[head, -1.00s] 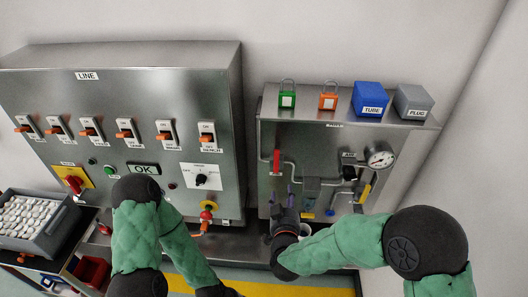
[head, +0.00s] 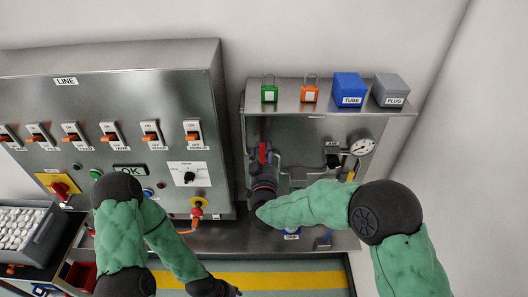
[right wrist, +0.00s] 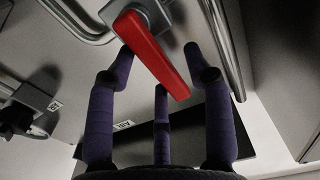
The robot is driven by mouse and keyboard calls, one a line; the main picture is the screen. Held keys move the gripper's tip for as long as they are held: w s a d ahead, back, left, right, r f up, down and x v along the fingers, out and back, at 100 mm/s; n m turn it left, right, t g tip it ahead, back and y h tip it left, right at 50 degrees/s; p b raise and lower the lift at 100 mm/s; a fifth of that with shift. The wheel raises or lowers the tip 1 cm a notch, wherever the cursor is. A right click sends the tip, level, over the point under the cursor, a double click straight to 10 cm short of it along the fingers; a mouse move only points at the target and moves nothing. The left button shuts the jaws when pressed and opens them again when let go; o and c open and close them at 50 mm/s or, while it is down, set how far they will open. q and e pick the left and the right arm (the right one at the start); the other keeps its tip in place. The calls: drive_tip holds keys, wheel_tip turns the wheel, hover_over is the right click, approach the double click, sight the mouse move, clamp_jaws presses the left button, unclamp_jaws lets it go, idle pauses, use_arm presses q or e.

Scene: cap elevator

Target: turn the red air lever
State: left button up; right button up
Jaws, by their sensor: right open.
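The red air lever (head: 263,153) is on the front of the right-hand steel panel, its handle roughly upright in the head view. In the right wrist view the red lever (right wrist: 152,50) runs from its hub down between my fingers. My right gripper (head: 261,158) is at the lever, open, with purple fingers on both sides of the handle and a third below it. The right gripper (right wrist: 160,58) shows no clear grip on the lever. My left gripper (head: 230,290) is low at the bottom edge, dark and partly cut off; its jaws cannot be made out.
Pipes, a pressure gauge (head: 361,146) and a yellow handle (head: 352,168) are to the right of the lever. Green and orange padlocks (head: 310,94), a blue TUBE box (head: 350,88) and a grey PLUG box (head: 391,91) stand on the panel top. The switch cabinet (head: 150,85) is at left.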

drive_tip(key=shift+w, duration=0.5)
clamp_jaws()
